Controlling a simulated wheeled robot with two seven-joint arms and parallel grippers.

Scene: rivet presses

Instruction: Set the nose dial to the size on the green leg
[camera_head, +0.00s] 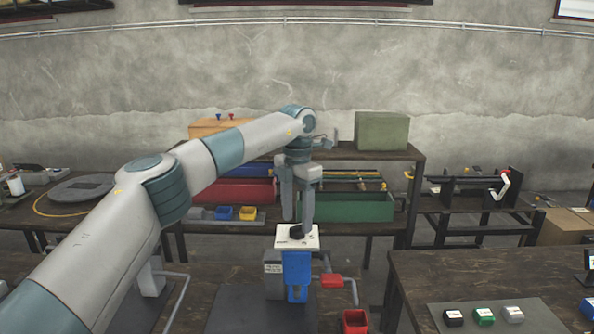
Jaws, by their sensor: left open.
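My left gripper (298,218) points down with its two fingers apart, just over the white top plate (312,241) of a small press. A dark round dial (296,232) sits on that plate, at the fingertips. I cannot tell whether the fingers touch it, and its markings are too small to read. The press has a blue front part (297,272) and a grey body (273,264) with a small label. No green leg can be made out. My right gripper is not in view.
A red-gripped lever (331,281) juts right from the press, and a red bin (355,320) stands nearby. Behind stands a shelf with a green bin (347,207).

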